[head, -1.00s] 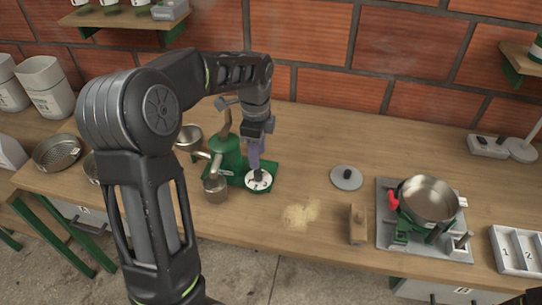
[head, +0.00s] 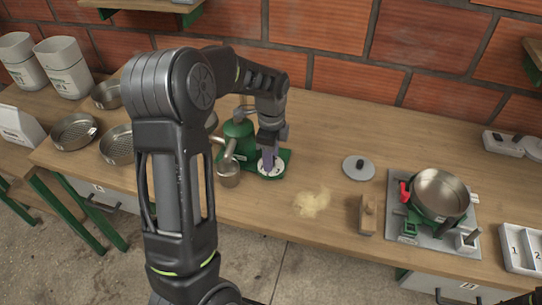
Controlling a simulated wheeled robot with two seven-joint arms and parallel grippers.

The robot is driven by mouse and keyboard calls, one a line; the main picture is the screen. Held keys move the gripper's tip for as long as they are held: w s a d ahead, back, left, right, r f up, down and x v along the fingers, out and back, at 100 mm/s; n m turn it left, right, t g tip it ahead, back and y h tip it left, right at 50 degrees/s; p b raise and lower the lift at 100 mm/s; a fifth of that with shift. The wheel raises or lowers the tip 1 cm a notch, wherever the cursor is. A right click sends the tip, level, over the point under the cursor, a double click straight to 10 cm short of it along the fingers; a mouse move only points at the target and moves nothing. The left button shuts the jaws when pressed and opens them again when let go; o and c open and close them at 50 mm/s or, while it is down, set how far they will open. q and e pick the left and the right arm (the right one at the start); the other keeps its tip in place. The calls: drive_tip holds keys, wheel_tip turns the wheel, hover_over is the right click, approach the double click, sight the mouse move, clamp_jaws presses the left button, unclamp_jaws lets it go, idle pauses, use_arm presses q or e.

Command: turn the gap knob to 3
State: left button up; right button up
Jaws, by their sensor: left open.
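The gap knob sits on a white dial (head: 271,168) on the green base of the pulper (head: 238,139), left of the middle in the head view. My right gripper is not clearly in view; only a dark piece shows at the lower right corner.
A small metal cup (head: 229,175) stands close left of the dial. A grey lid (head: 359,168), a pile of pale powder (head: 312,203), a wooden block (head: 367,215) and a pot (head: 440,193) on a stove lie to the right. The table between the dial and lid is bare.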

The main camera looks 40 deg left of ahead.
use_arm(q)
drive_tip(key=shift+f, duration=0.35)
clamp_jaws()
idle(0.4)
